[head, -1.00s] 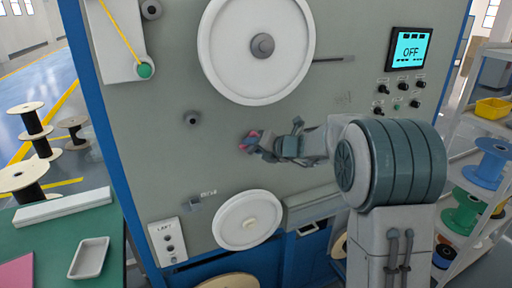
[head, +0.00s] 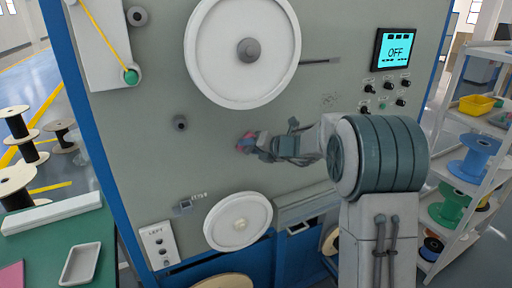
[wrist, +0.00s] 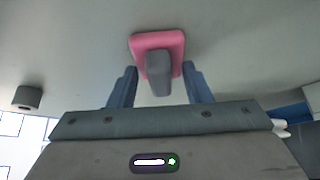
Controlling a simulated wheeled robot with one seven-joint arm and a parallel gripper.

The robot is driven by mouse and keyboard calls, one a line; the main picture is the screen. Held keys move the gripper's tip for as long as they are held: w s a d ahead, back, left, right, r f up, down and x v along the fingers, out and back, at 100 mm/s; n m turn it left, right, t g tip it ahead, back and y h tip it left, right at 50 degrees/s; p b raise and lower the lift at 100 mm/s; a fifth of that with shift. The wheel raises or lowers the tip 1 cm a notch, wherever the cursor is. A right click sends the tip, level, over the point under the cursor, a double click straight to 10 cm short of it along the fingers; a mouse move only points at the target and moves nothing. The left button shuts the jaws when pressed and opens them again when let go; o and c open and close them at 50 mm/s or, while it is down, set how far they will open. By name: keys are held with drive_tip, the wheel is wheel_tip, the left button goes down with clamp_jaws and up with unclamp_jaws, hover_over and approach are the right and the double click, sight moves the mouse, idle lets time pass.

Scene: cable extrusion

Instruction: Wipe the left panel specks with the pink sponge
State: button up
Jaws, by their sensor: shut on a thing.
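The pink sponge (wrist: 172,42) has a grey handle (wrist: 159,74), and my gripper (wrist: 159,88) is shut on that handle. In the head view the sponge (head: 246,142) shows small and pink at the end of my gripper (head: 256,145), by the middle of the grey-green panel (head: 150,100). I cannot tell whether the sponge touches the panel. A fainter cluster of dark specks (head: 330,100) lies on the panel's right side, below the screen.
A large white reel (head: 215,60) sits above my gripper and a smaller white reel (head: 228,222) below it. A grey peg (head: 180,123) sticks out to the left. A screen reading OFF (head: 396,50) is at upper right. A green table (head: 40,240) stands at lower left.

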drive_tip(key=shift+s+a+r, duration=0.1)
drive_tip(key=shift+s+a, duration=0.15)
drive_tip(key=shift+a, duration=0.45)
drive_tip(key=shift+s+a+r, duration=0.1)
drive_tip(key=shift+s+a, duration=0.1)
drive_tip(key=shift+a, duration=0.45)
drive_tip(key=shift+s+d+f+b, duration=0.15)
drive_tip(key=shift+s+f+b, duration=0.1)
drive_tip(key=shift+s+b, duration=0.25)
drive_tip(key=shift+s+d+b, duration=0.15)
drive_tip(key=shift+s+d, duration=0.2)
drive_tip(key=shift+s, duration=0.35)
drive_tip(key=shift+s+d+b, duration=0.1)
drive_tip(key=shift+s+d, duration=0.25)
drive_tip(key=shift+s, duration=0.4)
drive_tip(key=shift+s+d+b, duration=0.15)
drive_tip(key=shift+s+d, duration=0.2)
drive_tip(key=shift+s, duration=0.35)
drive_tip(key=shift+s+d, duration=0.1)
drive_tip(key=s, duration=0.1)
drive_tip(key=s+d, duration=0.1)
drive_tip(key=shift+s, duration=0.3)
